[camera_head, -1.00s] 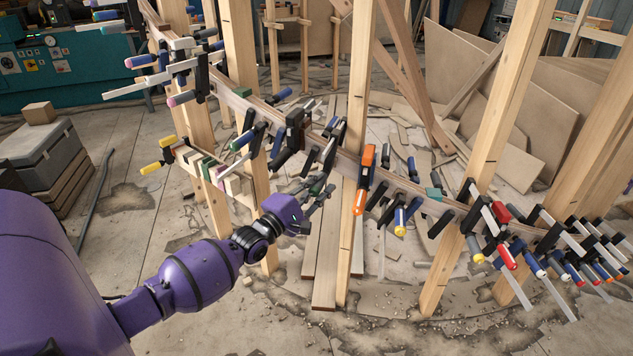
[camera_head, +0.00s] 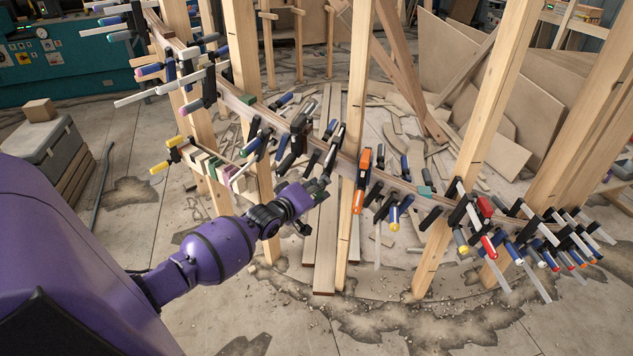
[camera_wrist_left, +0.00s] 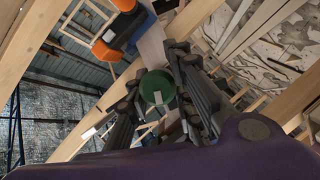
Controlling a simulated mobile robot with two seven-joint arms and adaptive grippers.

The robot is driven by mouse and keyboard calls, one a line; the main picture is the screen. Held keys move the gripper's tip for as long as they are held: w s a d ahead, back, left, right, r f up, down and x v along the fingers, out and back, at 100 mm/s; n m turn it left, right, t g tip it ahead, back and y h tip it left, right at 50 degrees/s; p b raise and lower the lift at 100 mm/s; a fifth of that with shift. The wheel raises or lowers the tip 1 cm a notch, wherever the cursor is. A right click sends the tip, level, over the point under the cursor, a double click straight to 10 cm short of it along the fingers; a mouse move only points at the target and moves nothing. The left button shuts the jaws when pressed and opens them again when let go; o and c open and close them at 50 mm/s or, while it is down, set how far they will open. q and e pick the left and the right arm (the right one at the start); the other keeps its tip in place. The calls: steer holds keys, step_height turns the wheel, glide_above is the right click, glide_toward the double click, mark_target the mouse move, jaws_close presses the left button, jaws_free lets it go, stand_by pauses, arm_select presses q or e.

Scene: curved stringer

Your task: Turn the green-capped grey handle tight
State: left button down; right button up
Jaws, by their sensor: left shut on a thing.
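The green-capped grey handle shows in the left wrist view, its round green cap (camera_wrist_left: 157,88) facing the camera between my fingers. The rest of the handle is mostly hidden behind the cap and fingers. My left gripper (camera_head: 322,184) reaches up to the clamps on the curved wooden stringer (camera_head: 405,184) in the head view. In the left wrist view its two dark fingers (camera_wrist_left: 160,95) stand on either side of the cap, shut on the handle. In the head view the handle is too small and covered to make out clearly. My right gripper is not in view.
An orange clamp (camera_head: 361,178) hangs just right of my left gripper. A wooden post (camera_head: 355,110) stands close behind. More clamps with coloured handles line the stringer on both sides. The floor in front is open, with scattered debris.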

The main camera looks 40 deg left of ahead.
arm_select(q)
steer(key=shift+w+r+m+p, duration=0.3)
steer(key=shift+r+m+p, duration=0.4)
steer(key=shift+r, duration=0.25)
steer(key=shift+m+g+y+p, duration=0.5)
steer(key=shift+m+y+p, duration=0.2)
steer(key=shift+m+p, duration=0.25)
steer(key=shift+d+f+m+g+y+p, duration=0.2)
steer(key=shift+m+g+y+p, duration=0.35)
steer(key=shift+m, duration=0.4)
steer(key=shift+f+m+y+p, duration=0.35)
steer(key=shift+m+y, duration=0.3)
steer(key=shift+m, duration=0.25)
steer(key=shift+m+g, duration=0.25)
steer(key=shift+m, duration=0.15)
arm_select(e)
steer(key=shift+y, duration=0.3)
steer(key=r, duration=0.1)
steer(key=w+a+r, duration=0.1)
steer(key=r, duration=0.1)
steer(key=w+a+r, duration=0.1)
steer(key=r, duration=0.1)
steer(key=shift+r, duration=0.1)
arm_select(q)
steer(key=shift+f+y, duration=0.1)
steer(key=shift+y, duration=0.2)
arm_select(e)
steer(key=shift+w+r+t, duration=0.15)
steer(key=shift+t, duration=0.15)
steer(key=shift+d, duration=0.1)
